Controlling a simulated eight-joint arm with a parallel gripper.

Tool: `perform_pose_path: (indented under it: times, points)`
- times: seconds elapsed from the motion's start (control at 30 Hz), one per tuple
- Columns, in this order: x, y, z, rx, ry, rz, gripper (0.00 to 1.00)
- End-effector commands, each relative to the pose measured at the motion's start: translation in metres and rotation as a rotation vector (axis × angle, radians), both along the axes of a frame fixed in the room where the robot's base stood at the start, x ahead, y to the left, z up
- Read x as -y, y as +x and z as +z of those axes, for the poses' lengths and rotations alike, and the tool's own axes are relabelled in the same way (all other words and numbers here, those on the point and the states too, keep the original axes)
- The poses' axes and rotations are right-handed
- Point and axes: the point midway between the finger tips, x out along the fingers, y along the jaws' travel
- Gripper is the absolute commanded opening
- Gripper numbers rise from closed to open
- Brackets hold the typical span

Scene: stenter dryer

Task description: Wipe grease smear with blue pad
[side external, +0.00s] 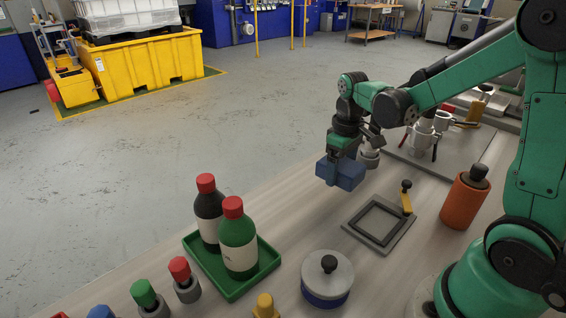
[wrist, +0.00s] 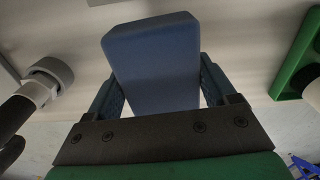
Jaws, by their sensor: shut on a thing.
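The blue pad (side external: 342,174) is a block held between the fingers of my gripper (side external: 341,157), near the table's far edge. In the wrist view the pad (wrist: 153,62) fills the middle, with the fingers of my gripper (wrist: 158,88) shut on its two sides. The pad looks raised above the pale table, though I cannot tell how large the gap is. I cannot make out a grease smear in either view.
A green tray (side external: 232,290) holds a black bottle (side external: 209,215) and a green bottle (side external: 238,240). A square frame plate (side external: 380,227), a lidded round pot (side external: 327,280) and an orange canister (side external: 464,202) stand nearby. Several small capped items line the front left.

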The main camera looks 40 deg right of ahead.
Motion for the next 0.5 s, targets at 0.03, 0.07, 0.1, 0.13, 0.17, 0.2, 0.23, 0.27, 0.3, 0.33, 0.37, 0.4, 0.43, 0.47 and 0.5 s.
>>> perform_pose_path:
  times: [0.03,0.07,0.1,0.13,0.17,0.2,0.23,0.27,0.3,0.33,0.37,0.4,0.43,0.47,0.5]
  points:
    - [0.0,0.0,0.005,0.0,0.0,0.0,0.29]
    - [0.0,0.0,0.007,0.0,0.0,0.0,0.29]
    - [0.0,0.0,0.011,0.0,0.0,0.0,0.29]
    - [0.0,0.0,0.013,0.0,0.0,0.0,0.29]
    - [0.0,0.0,0.015,0.0,0.0,0.0,0.29]
    - [0.0,0.0,0.017,0.0,0.0,0.0,0.29]
    - [0.0,0.0,0.018,0.0,0.0,0.0,0.29]
    - [0.0,0.0,0.019,0.0,0.0,0.0,0.29]
    - [0.0,0.0,0.019,0.0,0.0,0.0,0.29]
    - [0.0,0.0,0.019,0.0,0.0,0.0,0.29]
    - [0.0,0.0,0.019,0.0,0.0,0.0,0.29]
    - [0.0,0.0,0.019,0.0,0.0,0.0,0.29]
    - [0.0,0.0,0.019,0.0,0.0,0.0,0.29]
    - [0.0,0.0,0.019,0.0,0.0,0.0,0.29]
    - [0.0,0.0,0.019,0.0,0.0,0.0,0.29]
